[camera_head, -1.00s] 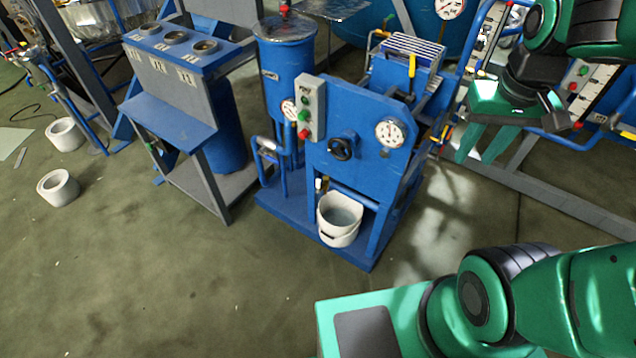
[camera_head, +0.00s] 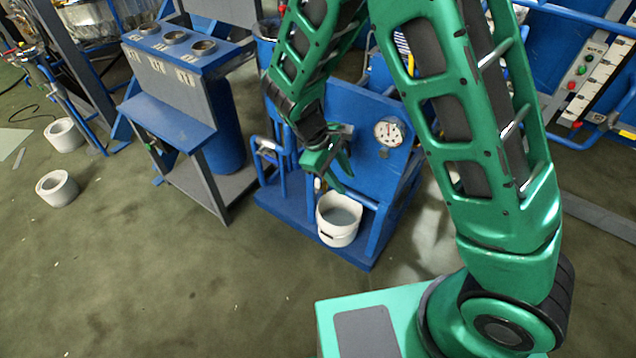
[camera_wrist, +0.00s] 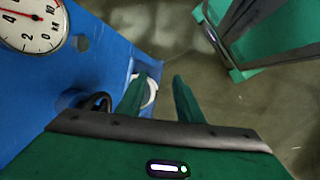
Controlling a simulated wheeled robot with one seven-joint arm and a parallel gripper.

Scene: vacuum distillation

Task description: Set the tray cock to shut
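My gripper (camera_head: 335,172) is in front of the blue machine (camera_head: 368,178), above the white bucket (camera_head: 339,218). In the wrist view its two green fingers (camera_wrist: 158,98) stand apart with nothing between them. The black handwheel is hidden behind my arm in the head view; a dark curved part (camera_wrist: 97,103), apparently its rim, shows left of the fingers in the wrist view. I cannot make out the tray cock or its setting for certain. A small pale fitting (camera_head: 317,183) shows above the bucket, just below and left of the gripper.
A round gauge (camera_head: 389,131) sits on the machine's front panel and also shows in the wrist view (camera_wrist: 32,22). A blue bench with round openings (camera_head: 174,38) stands to the left.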

